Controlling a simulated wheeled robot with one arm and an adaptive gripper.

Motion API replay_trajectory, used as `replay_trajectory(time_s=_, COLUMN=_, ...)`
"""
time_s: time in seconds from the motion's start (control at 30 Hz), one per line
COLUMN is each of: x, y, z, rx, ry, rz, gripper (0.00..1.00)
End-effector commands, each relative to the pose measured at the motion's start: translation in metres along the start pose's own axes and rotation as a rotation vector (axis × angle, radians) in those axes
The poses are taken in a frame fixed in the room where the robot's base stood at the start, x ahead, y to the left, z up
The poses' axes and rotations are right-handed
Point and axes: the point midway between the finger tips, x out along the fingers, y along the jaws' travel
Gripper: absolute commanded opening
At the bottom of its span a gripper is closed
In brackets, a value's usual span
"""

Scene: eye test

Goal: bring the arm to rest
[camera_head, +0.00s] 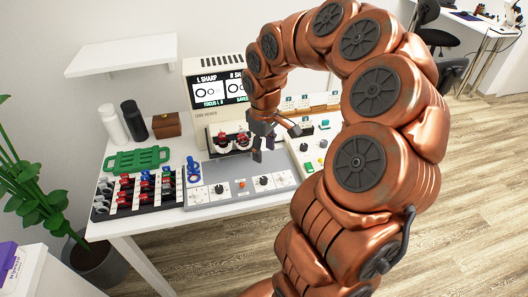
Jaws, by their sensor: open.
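My copper-coloured arm rises from the lower right, arches over the table and bends down at its far end. My gripper (264,143) is open and points down above the grey control panel (222,193), in front of the eye-test machine. I see nothing between its fingers. I cannot tell from this view whether a fingertip touches the panel. Part of the machine and the items to its right are hidden behind my arm.
The machine's screen (220,89) reads "SHARP". A black rack (126,208) of red and blue pieces, a green tray (137,160), two bottles (134,120) and a wooden box (166,126) stand on the white table's left side. A plant (38,178) stands left; a shelf (122,54) hangs above.

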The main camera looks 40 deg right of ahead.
Motion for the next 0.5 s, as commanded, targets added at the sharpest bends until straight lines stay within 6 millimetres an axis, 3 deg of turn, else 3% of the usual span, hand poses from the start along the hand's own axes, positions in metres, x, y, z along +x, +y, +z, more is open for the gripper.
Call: replay_trajectory(time_s=0.5, x=-0.0020, y=-0.0052, z=0.0004, rx=-0.003, ry=-0.001, rz=-0.001, gripper=0.51)
